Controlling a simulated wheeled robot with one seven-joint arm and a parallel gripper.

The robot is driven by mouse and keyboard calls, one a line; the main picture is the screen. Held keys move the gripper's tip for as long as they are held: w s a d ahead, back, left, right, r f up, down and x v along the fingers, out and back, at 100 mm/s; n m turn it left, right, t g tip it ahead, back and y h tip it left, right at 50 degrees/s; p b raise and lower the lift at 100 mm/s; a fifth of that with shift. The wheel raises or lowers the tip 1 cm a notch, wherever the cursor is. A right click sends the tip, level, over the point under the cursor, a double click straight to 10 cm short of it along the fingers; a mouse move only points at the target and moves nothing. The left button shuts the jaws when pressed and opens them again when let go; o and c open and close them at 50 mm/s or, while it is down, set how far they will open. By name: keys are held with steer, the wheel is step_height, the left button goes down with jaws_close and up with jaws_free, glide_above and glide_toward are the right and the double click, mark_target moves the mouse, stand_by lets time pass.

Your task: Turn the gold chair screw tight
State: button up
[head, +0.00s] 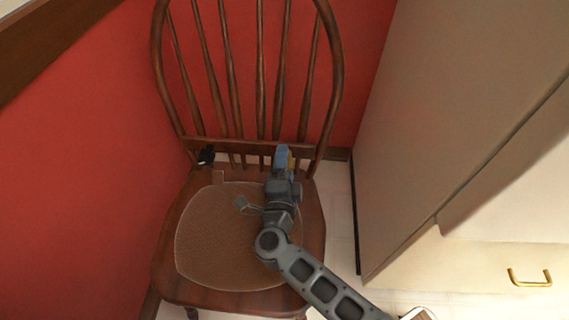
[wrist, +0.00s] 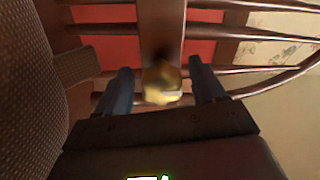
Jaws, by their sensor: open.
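The wooden chair (head: 173,287) has a spindle back and a woven seat pad, and stands against a red wall. The gold chair screw (wrist: 162,84) shows in the wrist view, at the brown rail of the chair back, between my two fingers. In the head view a bit of gold (head: 291,162) shows beside my fingers, mostly hidden by them. My gripper (head: 281,158) is open, with its blue-grey fingers at the lower rail of the chair back. In the wrist view the fingers (wrist: 158,88) stand on either side of the screw, with gaps on both sides.
A beige cabinet (head: 440,130) with a gold handle (head: 529,278) stands close on the right. A narrow strip of light floor (head: 341,215) lies between chair and cabinet.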

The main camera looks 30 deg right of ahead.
steer(key=shift+p+v, duration=0.5)
steer(key=shift+v, duration=3.4)
steer(key=shift+s, duration=0.4)
steer(key=s+d+r+n+y, duration=0.1)
steer(key=s+r+n+y, duration=0.2)
steer(key=s+r+n, duration=0.6)
steer(key=s+d+r+n+y, duration=0.2)
steer(key=s+r+n+y, duration=0.3)
steer(key=s, duration=0.7)
steer(key=s+d+r+n+y, duration=0.15)
steer(key=s+r+n, duration=0.25)
steer(key=s+n, duration=0.55)
step_height(320, 180, up, 16)
steer(key=s+p, duration=0.2)
steer(key=p, duration=1.3)
steer(key=shift+m+p, duration=0.35)
steer(key=shift+m, duration=0.1)
